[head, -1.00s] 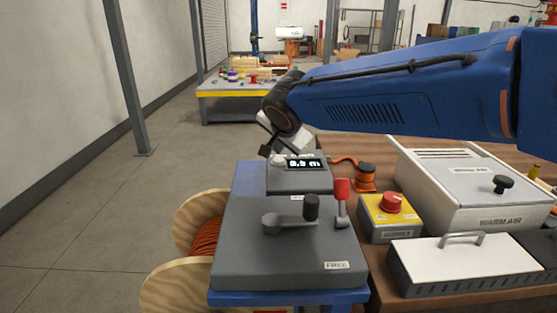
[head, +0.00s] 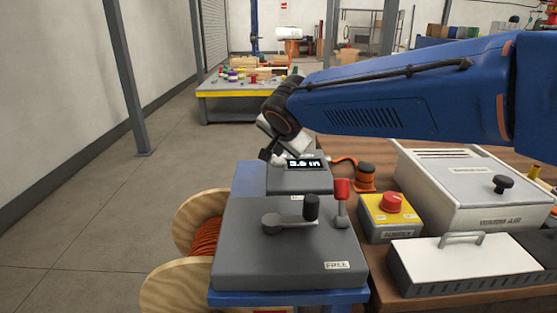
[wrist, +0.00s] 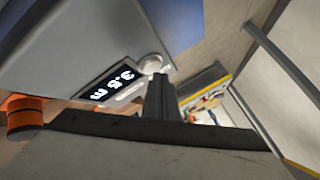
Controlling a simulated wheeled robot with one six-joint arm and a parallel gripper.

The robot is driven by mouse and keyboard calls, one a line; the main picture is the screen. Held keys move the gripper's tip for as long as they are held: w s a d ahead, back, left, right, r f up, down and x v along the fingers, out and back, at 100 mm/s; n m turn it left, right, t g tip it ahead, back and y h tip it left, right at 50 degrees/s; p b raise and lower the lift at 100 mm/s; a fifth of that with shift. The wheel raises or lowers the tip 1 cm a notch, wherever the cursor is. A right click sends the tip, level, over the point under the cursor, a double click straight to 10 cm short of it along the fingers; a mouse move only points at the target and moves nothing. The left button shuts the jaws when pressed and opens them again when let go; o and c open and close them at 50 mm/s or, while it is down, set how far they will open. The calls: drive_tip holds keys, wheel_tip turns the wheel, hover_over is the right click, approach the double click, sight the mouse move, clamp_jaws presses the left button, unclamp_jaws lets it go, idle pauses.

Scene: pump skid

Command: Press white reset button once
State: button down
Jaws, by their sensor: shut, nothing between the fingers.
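The white reset button (wrist: 152,63) sits beside the lit display (wrist: 110,84) on a small grey counter box. In the head view the button (head: 279,162) shows just left of the display (head: 305,163), which reads about 3.5 m. My gripper (wrist: 160,78) is shut and empty. In the wrist view its fingertips overlap the button's edge; I cannot tell whether they touch it. In the head view my gripper (head: 268,155) is at the button's left side and partly covers it.
A larger grey box with a crank (head: 285,220) and a red-knobbed lever (head: 342,196) stands in front. An orange cable plug (head: 365,177), a yellow box with a red button (head: 391,203) and a white unit (head: 470,190) stand to the right. A cable reel (head: 205,245) is at left.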

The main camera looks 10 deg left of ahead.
sight(279, 162)
drive_tip(key=shift+f, duration=0.5)
idle(0.6)
drive_tip(key=shift+r, duration=0.95)
drive_tip(key=shift+r, duration=2.5)
